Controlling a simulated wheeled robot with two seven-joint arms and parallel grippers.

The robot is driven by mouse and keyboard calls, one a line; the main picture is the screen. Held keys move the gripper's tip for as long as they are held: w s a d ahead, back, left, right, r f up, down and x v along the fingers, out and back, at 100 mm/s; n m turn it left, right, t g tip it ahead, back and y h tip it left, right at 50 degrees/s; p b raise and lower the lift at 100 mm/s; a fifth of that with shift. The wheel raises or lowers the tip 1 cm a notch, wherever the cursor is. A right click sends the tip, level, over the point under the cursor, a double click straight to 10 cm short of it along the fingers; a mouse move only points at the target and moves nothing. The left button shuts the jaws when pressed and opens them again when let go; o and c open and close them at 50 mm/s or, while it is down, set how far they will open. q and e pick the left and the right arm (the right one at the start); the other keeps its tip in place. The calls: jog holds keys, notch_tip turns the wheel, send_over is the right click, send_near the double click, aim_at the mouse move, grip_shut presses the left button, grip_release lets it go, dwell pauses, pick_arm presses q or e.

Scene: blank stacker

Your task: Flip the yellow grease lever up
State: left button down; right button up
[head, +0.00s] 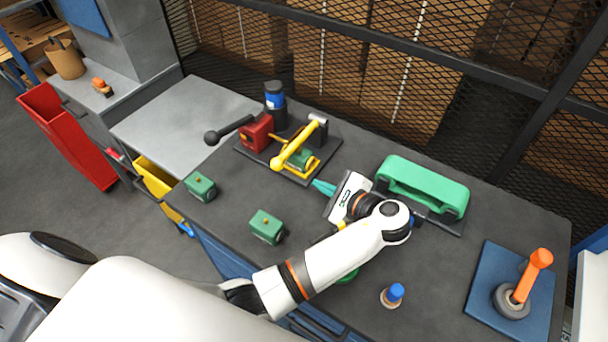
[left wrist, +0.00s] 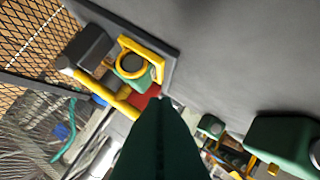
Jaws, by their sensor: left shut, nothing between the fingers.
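The yellow lever (head: 297,145) is on a dark fixture plate (head: 285,177) at the back of the bench. It slants from a grey post to a rounded end at front left. In the left wrist view the lever (left wrist: 112,99) lies left of the fingertips. A yellow frame (left wrist: 132,62) around a green block (left wrist: 132,66) sits beside it. My left gripper (head: 323,187) is shut and empty, just right of the plate's front corner, apart from the lever in the head view. Its green fingers (left wrist: 162,103) point toward the fixture in the wrist view. My right gripper is out of view.
Two green blocks (head: 200,186) (head: 267,227) lie in front. A green arched part (head: 422,188) stands right. An orange-handled lever (head: 533,272) is far right.

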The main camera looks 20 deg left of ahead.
aim_at(299, 141)
pick_arm(q)
jog(key=p+x, duration=0.1)
jog(key=x, duration=0.7)
jog(key=shift+w+a+p, duration=0.15)
jog(key=shift+a+p, duration=0.15)
jog(key=shift+s+a+r+p, duration=0.3)
jog(key=shift+r+p, duration=0.2)
jog(key=shift+p, duration=0.1)
jog(key=shift+s+a+r+p, duration=0.3)
jog(key=shift+a+r+p, duration=0.05)
jog(key=shift+r+p, duration=0.2)
jog(key=shift+s+r, duration=0.35)
jog(key=shift+s, duration=0.05)
jog(key=shift+w+f, duration=0.1)
jog(key=shift+w, duration=0.1)
